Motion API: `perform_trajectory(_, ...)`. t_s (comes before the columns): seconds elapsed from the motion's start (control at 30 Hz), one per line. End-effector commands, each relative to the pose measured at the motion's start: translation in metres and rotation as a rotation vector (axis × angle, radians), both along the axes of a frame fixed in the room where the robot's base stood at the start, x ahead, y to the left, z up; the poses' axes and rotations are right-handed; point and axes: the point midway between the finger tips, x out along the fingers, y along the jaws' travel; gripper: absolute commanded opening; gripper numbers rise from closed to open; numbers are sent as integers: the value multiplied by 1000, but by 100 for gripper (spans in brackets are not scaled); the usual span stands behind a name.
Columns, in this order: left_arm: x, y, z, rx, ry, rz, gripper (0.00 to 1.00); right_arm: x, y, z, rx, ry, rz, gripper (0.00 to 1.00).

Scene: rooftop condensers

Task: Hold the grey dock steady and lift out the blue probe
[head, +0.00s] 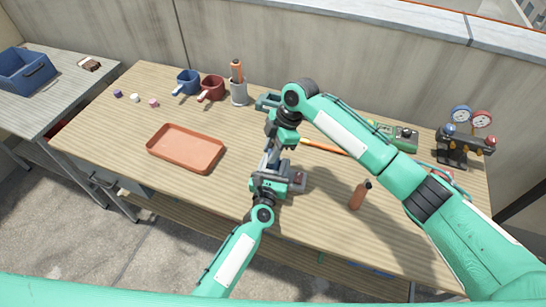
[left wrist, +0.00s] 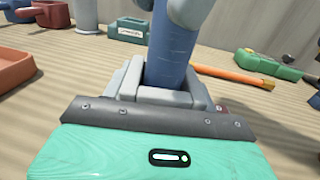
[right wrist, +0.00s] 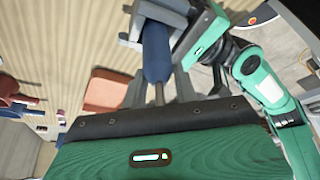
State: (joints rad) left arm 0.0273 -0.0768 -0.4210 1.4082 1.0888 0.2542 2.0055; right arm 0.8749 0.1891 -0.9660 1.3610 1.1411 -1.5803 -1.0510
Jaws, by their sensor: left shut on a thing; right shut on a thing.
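The blue probe (left wrist: 172,55) stands in the grey dock (left wrist: 128,82) in the left wrist view, leaning slightly. My left gripper (head: 274,172) is shut on the dock, low over the table. My right gripper (head: 281,146) comes from above and is shut on the probe's upper end. The probe's lower end is hidden inside the dock, so I cannot tell how deep it sits.
An orange tray (head: 187,148) lies to the left. A brown bottle (head: 358,196) stands to the right, near an orange rod (head: 325,147). A gauge set (head: 466,140) is far right.

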Motion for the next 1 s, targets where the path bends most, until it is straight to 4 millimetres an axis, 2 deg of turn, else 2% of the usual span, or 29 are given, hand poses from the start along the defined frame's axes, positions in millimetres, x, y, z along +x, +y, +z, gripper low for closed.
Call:
perform_trajectory(0.17,0,0,0,0,0,0,28,1,0,17,3,-4,0,0)
perform_trajectory(0.4,0,0,0,0,0,0,28,1,0,65,2,-3,2,0)
perform_trajectory(0.6,0,0,0,0,1,0,28,0,0,93,2,-2,1,0)
perform_trajectory(0.73,0,0,0,0,1,0,28,0,0,100,0,-1,0,0)
perform_trajectory(0.97,0,0,0,0,1,0,28,0,0,101,0,0,0,0)
perform_trajectory(1.0,0,0,0,0,1,0,66,0,0,101,0,0,0,0)
